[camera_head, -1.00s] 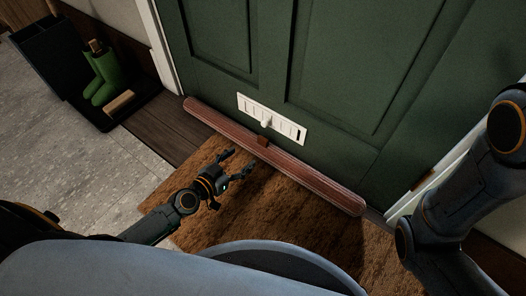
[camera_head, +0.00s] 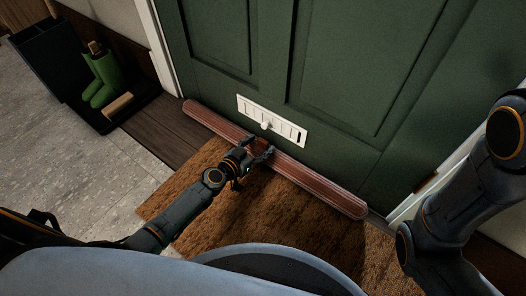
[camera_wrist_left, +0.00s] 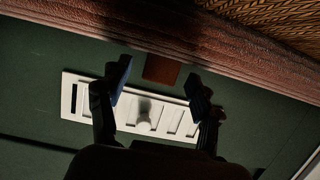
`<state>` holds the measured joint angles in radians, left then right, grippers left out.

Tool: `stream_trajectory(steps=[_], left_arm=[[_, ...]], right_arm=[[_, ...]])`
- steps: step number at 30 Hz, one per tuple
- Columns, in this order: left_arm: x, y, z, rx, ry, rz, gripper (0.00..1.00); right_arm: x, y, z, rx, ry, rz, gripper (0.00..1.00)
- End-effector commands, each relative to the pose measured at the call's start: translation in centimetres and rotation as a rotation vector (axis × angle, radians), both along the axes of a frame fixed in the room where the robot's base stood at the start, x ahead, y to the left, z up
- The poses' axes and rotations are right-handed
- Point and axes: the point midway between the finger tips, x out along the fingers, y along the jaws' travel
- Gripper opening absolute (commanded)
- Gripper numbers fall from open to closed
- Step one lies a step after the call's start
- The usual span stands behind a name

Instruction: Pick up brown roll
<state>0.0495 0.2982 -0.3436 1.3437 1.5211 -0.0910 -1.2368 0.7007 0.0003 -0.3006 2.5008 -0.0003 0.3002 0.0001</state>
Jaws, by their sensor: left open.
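The brown roll (camera_head: 318,187) is a long reddish-brown, ribbed draught stopper lying along the foot of the green door. It also runs across the top of the left wrist view (camera_wrist_left: 235,48), with a small brown tab (camera_wrist_left: 161,69) at its middle. My left gripper (camera_head: 260,148) is open at the roll's middle, over its near side. In the left wrist view its two fingers (camera_wrist_left: 158,84) stand apart, one on each side of the tab. I cannot tell whether they touch the roll. My right gripper is out of view; part of my right arm shows at the right.
The green door (camera_head: 330,60) with a white slotted plate (camera_head: 285,127) stands right behind the roll. A brown doormat (camera_head: 270,215) lies in front. Green boots (camera_head: 103,78) and a brush stand on a dark tray at the left. Grey tiles there are clear.

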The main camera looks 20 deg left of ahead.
Motion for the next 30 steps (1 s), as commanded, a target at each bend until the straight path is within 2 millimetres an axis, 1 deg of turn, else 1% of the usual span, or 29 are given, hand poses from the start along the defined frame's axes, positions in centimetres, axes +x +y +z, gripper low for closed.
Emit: stream_trajectory(steps=[1, 2, 3, 5, 6, 8, 9, 11, 23, 26, 30], left_arm=[[0.0, 0.0, 0.0, 0.000, 0.000, 0.000, 0.64], [0.0, 0.0, 0.0, 0.000, 0.000, 0.000, 0.60], [0.0, 0.0, 0.0, 0.000, 0.000, 0.000, 0.52], [0.0, 0.0, 0.0, 0.000, 0.000, 0.000, 0.40], [0.0, 0.0, 0.0, 0.000, 0.000, 0.000, 0.32], [0.0, 0.0, 0.0, 0.001, 0.000, 0.000, 0.19], [0.0, 0.0, 0.0, 0.001, 0.000, 0.000, 0.11], [0.0, 0.0, 0.0, 0.000, 0.000, 0.000, 0.00], [0.1, 0.0, 0.3, 0.000, -0.004, 0.001, 0.00], [0.1, 0.0, 0.8, 0.000, -0.004, 0.001, 0.00], [0.1, 0.1, 2.0, 0.001, -0.005, 0.001, 0.00]], right_arm=[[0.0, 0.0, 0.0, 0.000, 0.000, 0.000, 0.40], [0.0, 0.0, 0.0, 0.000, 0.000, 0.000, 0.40], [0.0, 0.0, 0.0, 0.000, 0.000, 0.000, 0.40], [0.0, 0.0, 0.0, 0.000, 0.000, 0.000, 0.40], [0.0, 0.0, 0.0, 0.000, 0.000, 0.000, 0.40], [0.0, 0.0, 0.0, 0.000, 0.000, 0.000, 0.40], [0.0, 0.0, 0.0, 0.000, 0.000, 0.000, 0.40], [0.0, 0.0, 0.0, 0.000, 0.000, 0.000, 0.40], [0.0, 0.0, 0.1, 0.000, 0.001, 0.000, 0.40], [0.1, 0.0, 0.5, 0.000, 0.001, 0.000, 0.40], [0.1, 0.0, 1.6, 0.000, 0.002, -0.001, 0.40]])
